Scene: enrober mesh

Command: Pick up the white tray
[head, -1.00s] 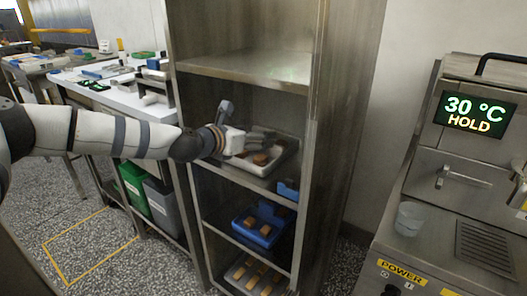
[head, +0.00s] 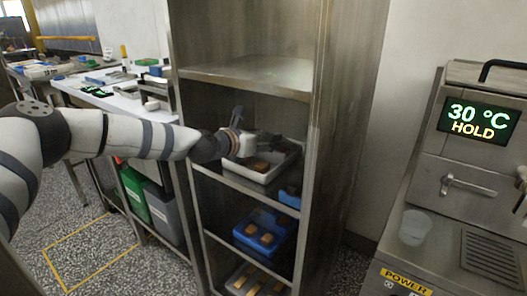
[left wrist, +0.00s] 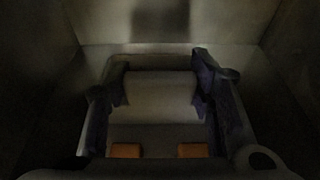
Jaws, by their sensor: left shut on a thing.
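The white tray (head: 283,167) is on the middle shelf of the steel rack, with brown pieces (head: 262,165) in it. My left gripper (head: 252,147) reaches in from the left at the tray's left side and is shut on the tray. The dark left wrist view shows both gripper fingers (left wrist: 157,95) spread to either side of a pale surface, with two orange-brown pieces (left wrist: 125,151) below. The exact contact with the tray is too dim to make out. My right gripper is not in view.
The rack's shelf (head: 250,72) lies above the arm, and its right post (head: 308,180) stands close to the tray. A blue item (head: 289,197) is at the shelf's front right. A blue tray (head: 282,222) sits one shelf lower. A machine (head: 455,190) stands at right.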

